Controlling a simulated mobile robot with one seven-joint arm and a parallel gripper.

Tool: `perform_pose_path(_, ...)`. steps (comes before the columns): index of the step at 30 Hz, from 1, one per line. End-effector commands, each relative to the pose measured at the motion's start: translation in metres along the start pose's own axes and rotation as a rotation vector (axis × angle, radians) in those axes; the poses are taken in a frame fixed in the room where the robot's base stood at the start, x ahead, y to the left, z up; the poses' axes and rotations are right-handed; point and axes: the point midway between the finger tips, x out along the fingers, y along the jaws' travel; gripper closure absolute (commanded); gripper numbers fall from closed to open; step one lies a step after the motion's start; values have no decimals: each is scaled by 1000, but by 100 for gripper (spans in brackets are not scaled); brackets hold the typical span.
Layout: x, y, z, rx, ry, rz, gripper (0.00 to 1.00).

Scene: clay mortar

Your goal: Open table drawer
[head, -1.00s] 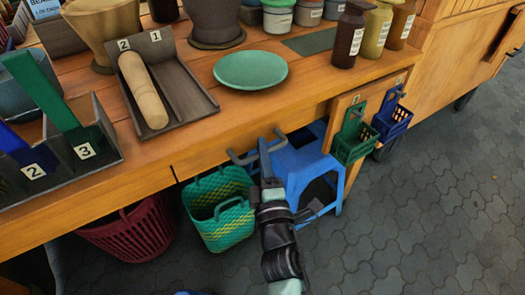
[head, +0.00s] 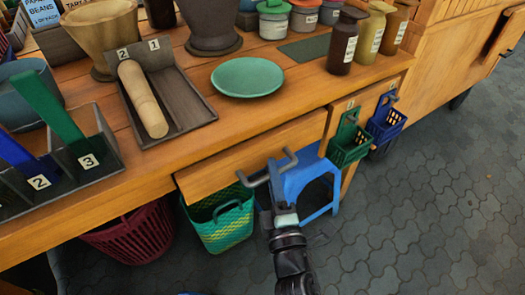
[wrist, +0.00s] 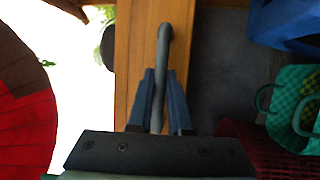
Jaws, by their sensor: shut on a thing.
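The table drawer's wooden front (head: 225,168) stands out from under the tabletop edge in the head view, so the drawer is partly open. Its grey bar handle (head: 289,160) sticks out in front. My gripper (head: 272,192) is at the handle, below the drawer front. In the wrist view the handle (wrist: 164,45) runs between the two blue fingers of my gripper (wrist: 160,100), which are shut on it. The drawer front (wrist: 140,40) shows behind it. The inside of the drawer is hidden.
On the wooden table (head: 235,120) are a green plate (head: 247,77), a grey tray (head: 190,105) with a rolling pin, and bottles. Below stand a green basket (head: 225,225), a red basket (head: 130,237) and a blue stool (head: 310,180). Paved floor is free at the right.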

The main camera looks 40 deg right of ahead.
Motion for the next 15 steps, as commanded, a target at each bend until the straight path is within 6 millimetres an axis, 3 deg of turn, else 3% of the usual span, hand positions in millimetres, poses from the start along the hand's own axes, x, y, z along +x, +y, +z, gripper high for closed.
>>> perform_pose_path(6, -56, 12, 22, -2, -2, -9, 100)
perform_pose_path(15, -123, 24, 50, 0, -1, -6, 100)
